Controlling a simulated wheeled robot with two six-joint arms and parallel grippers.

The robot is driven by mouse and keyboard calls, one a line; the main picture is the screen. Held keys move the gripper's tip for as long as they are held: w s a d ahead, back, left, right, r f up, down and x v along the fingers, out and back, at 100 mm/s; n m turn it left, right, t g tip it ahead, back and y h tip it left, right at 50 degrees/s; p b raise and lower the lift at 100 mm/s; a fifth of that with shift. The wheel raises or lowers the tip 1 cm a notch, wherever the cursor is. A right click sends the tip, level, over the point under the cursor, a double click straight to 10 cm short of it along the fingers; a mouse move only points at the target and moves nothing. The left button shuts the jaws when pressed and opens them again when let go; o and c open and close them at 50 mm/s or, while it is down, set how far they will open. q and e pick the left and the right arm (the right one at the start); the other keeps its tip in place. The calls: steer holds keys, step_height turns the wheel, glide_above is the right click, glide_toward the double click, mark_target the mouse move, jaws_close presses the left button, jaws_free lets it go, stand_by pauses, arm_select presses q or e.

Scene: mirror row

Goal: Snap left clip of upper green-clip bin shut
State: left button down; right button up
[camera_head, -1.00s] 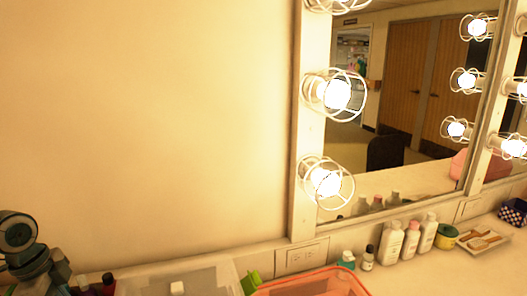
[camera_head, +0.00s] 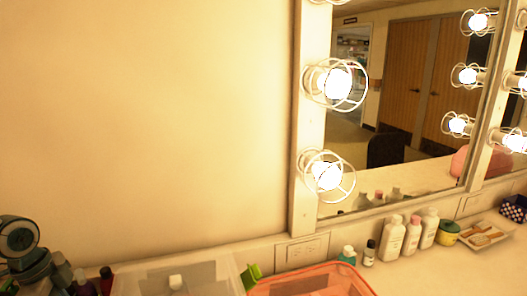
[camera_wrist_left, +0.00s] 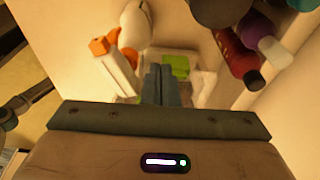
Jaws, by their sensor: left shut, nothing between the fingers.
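A clear, pale bin (camera_head: 214,272) stands at the bottom edge of the head view, partly cut off. A green clip (camera_head: 251,276) sticks up at its right end, and a small white piece (camera_head: 176,282) shows on its top. In the left wrist view, my left gripper (camera_wrist_left: 161,85) has its fingers together with nothing between them. A green patch (camera_wrist_left: 176,67) shows just beyond the fingertips, on or by a clear surface; I cannot tell whether they touch. The left clip cannot be made out in the head view. My right gripper is in neither view.
A pink-orange bin (camera_head: 318,276) sits right of the clear bin. White bottles (camera_head: 391,238) line the wall below the lit mirror. Dark bottles (camera_head: 106,279) stand to the left. The wrist view shows an orange-tipped white bottle (camera_wrist_left: 115,68) and a dark red bottle (camera_wrist_left: 239,59) beside the fingers.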

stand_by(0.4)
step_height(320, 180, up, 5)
steer(key=p, duration=0.5)
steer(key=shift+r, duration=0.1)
stand_by(0.3)
